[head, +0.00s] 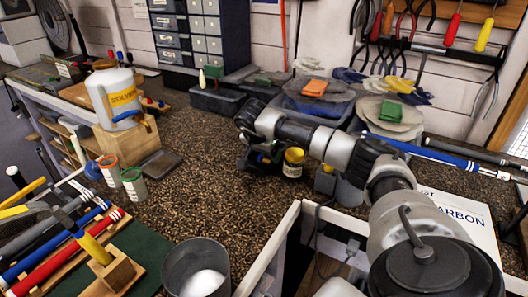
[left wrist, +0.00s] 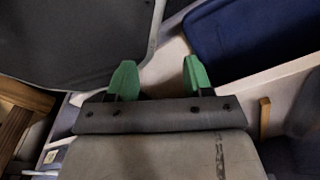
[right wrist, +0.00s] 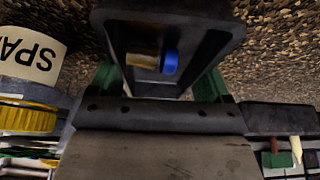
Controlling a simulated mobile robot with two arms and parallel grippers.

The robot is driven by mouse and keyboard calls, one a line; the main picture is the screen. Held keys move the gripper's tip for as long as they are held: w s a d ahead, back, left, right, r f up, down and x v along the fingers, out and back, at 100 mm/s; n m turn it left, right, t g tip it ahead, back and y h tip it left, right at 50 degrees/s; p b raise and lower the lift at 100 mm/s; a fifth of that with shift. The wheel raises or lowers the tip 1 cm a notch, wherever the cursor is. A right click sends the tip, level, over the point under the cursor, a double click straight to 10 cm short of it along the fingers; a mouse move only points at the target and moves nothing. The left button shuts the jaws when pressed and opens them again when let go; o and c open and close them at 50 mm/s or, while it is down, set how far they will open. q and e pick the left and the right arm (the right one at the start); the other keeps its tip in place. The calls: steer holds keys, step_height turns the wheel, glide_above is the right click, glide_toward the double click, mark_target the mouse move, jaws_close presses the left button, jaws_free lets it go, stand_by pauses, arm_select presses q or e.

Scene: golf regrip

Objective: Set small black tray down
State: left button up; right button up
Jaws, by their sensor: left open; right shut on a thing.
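The small black tray (right wrist: 118,45) is gripped at its near end between the green fingers of my right gripper (right wrist: 157,85) in the right wrist view. A small tan and blue piece (right wrist: 168,62) lies inside it. In the head view the tray (head: 252,162) is a dark shape beneath my right wrist, over the speckled bench (head: 210,140), partly hidden by the arm. I cannot tell whether its underside touches the bench. My left gripper (left wrist: 160,80) is open in the left wrist view, its green fingers apart with nothing between them.
A yellow-topped container (head: 293,162) stands just right of the tray. Black bins (head: 217,99) stand behind. A solvent jug (head: 115,97), two small cups and a dark flat pad (head: 160,165) are to the left. A grey bucket (head: 196,270) is in front. Bench between is clear.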

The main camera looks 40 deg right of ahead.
steer(key=o, duration=0.8)
steer(key=shift+f, duration=0.1)
steer(key=shift+o, duration=0.2)
steer(key=b+v, duration=0.1)
steer(key=v, duration=1.1)
steer(key=shift+a, duration=0.1)
